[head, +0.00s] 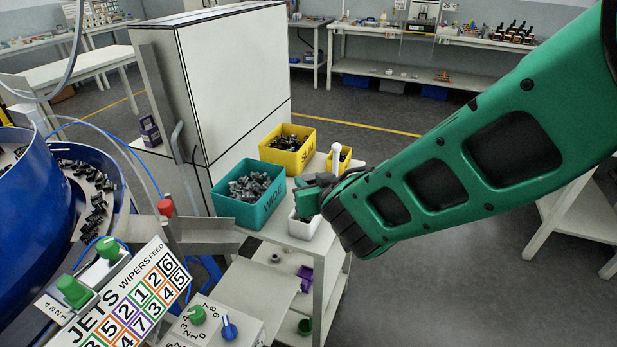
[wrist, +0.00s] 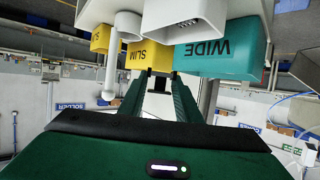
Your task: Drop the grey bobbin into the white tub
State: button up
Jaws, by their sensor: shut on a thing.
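My gripper (head: 302,199) is over the cart top, by the white tub (head: 304,229), which stands in front of the teal bin. My gripper and forearm hide part of the tub. In the wrist view, which is upside down, the fingers (wrist: 157,80) reach toward the bins and are shut on a small dark grey piece (wrist: 158,84), which I take for the grey bobbin. Its shape is mostly hidden. The white tub (wrist: 186,14) shows at the top of the wrist view, apart from the fingertips.
A teal bin (head: 223,207) marked WIDE and a yellow bin (head: 267,151), both holding dark parts, stand behind the tub. A white post (head: 336,157) rises beside a small yellow bin (head: 345,164). A blue bowl feeder (head: 40,205) is at left.

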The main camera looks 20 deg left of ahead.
jog(key=o, duration=1.1)
jog(key=shift+s, duration=0.1)
jog(key=v, duration=1)
jog(key=shift+d, duration=0.3)
jog(key=shift+d+r, duration=0.1)
